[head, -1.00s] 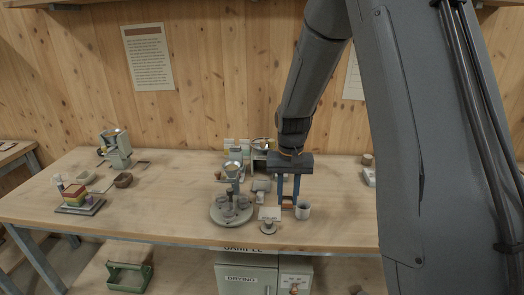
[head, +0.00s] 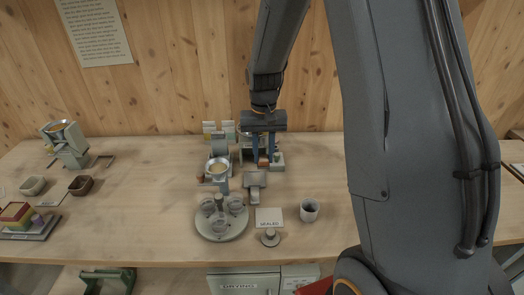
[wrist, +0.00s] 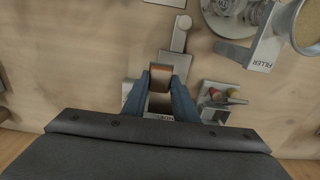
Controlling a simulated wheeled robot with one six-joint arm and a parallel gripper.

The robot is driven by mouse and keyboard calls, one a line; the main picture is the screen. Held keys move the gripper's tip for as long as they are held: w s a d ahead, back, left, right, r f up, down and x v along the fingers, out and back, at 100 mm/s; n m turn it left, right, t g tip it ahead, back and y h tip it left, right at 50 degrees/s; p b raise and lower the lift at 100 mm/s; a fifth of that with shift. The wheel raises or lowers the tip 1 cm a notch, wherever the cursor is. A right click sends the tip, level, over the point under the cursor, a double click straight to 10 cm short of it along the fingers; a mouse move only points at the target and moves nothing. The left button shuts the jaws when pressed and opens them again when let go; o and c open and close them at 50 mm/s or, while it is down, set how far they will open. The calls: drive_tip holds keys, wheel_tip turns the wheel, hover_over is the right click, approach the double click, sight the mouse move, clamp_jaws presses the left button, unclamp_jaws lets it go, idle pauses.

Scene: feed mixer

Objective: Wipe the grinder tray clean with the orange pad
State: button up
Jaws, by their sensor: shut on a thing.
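My gripper (head: 263,162) is shut on the orange pad (head: 263,165), low over the back of the bench. In the wrist view, the orange pad (wrist: 160,69) shows between the two blue fingertips (wrist: 161,80).
A grey paddle-shaped piece (head: 255,181) lies just in front of my gripper. The filler (head: 218,170) and a round carousel of cups (head: 221,222) stand to the left.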

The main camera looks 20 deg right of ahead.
wheel_tip(320, 180, down, 6)
drive_tip(key=b, duration=0.4)
drive_tip(key=shift+d+r, duration=0.1)
drive_tip(key=shift+r, duration=0.05)
drive_tip(key=shift+f+b, duration=0.3)
drive_tip(key=shift+f, duration=0.25)
drive_tip(key=a, duration=0.1)
drive_tip(key=w+a, duration=0.1)
drive_tip(key=a, duration=0.1)
drive_tip(key=shift+a+b, duration=0.35)
drive_tip(key=shift+a, duration=0.05)
drive_tip(key=shift+w+a+b, duration=0.15)
drive_tip(key=shift+a+b, duration=0.05)
drive_tip(key=shift+b, duration=0.2)
drive_tip(key=d, duration=0.2)
drive_tip(key=s+d+p, duration=0.1)
drive_tip(key=d, duration=0.1)
drive_tip(key=shift+s+d, duration=0.1)
drive_tip(key=shift+s, duration=0.05)
drive_tip(key=shift+d+r+p, duration=0.15)
drive_tip(key=shift+r+p, duration=0.2)
drive_tip(key=shift+p, duration=0.2)
drive_tip(key=shift+r+p, duration=0.35)
drive_tip(key=shift+r, duration=0.6)
drive_tip(key=shift+s+r+p, duration=0.1)
drive_tip(key=shift+r+p, duration=0.2)
drive_tip(key=shift+r, duration=0.05)
drive_tip(key=shift+a+r+p, duration=0.2)
drive_tip(key=shift+r+p, duration=1.7)
drive_tip(key=shift+r, duration=0.6)
